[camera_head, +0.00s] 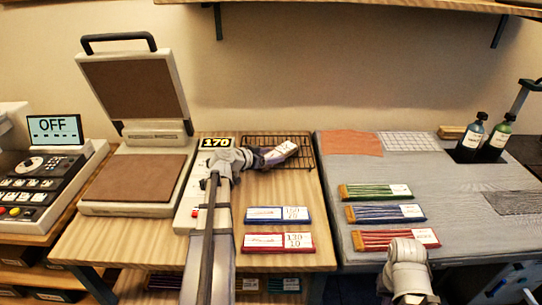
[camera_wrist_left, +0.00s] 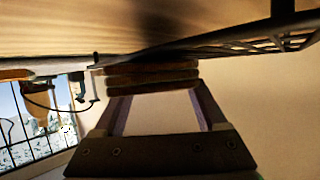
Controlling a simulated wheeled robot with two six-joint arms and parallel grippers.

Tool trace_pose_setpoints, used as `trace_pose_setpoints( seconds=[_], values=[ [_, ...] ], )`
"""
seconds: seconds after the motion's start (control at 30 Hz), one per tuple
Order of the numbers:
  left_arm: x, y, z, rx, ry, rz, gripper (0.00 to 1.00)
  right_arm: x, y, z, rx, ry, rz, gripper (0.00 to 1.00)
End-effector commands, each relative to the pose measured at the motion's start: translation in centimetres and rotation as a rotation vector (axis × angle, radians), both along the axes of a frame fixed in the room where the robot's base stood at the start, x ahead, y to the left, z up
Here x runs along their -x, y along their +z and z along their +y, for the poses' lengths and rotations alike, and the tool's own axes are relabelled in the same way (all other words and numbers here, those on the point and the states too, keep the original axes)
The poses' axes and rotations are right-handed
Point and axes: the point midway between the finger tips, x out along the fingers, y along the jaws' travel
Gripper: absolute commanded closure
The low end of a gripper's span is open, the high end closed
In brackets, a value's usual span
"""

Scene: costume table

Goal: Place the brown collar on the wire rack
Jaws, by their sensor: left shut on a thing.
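My left gripper (camera_head: 280,153) reaches over the black wire rack (camera_head: 262,139) at the back of the wooden table. In the left wrist view, its fingers (camera_wrist_left: 158,95) are shut on a layered brown piece, which I take to be the brown collar (camera_wrist_left: 150,74). The wire rack (camera_wrist_left: 262,40) also shows there at the upper right, close to the collar. I cannot tell whether they touch. In the head view the collar is hidden by the gripper. My right arm shows at the lower right of the head view, but its gripper cannot be made out.
An open heat press (camera_head: 132,180) stands left of the rack. Blue (camera_head: 277,215) and red (camera_head: 278,242) labelled packs lie in front of it. The grey table (camera_head: 470,240) to the right holds more packs, cloth pieces and two bottles (camera_head: 472,135).

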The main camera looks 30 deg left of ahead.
Motion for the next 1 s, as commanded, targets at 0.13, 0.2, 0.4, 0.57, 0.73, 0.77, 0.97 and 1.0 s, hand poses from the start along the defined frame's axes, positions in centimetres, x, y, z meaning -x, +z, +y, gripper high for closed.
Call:
trace_pose_setpoints(
  seconds=[0.13, 0.2, 0.4, 0.57, 0.73, 0.77, 0.97, 1.0],
  values=[
    [0.0, -0.4, 0.0, 0.000, 0.000, 0.000, 0.90, 0.0, -0.4, 0.0, 0.000, 0.000, 0.000, 1.00],
    [0.0, -0.5, 0.0, 0.000, 0.000, 0.000, 0.90, 0.0, -0.5, 0.0, 0.000, 0.000, 0.000, 1.00],
    [0.0, -0.4, 0.0, 0.000, 0.000, 0.000, 0.06, 0.0, -0.4, 0.0, 0.000, 0.000, 0.000, 1.00],
    [0.0, -0.4, 0.0, 0.000, 0.000, 0.000, 0.00, 0.0, -0.4, 0.0, 0.000, 0.000, 0.000, 1.00],
    [0.0, -0.4, 0.0, 0.000, 0.000, 0.000, 0.00, 0.0, -0.4, 0.0, 0.000, 0.000, 0.000, 1.00],
    [0.0, -0.3, 0.0, 0.000, 0.000, 0.000, 0.00, 0.0, -0.3, 0.0, 0.000, 0.000, 0.000, 1.00],
    [0.0, 0.8, 0.0, 0.000, 0.000, 0.000, 0.00, 0.0, 0.8, 0.0, 0.000, 0.000, 0.000, 1.00],
    [0.0, 1.1, 0.0, 0.000, 0.000, 0.000, 0.00, 0.0, 1.1, 0.0, 0.000, 0.000, 0.000, 1.00]
  ],
)
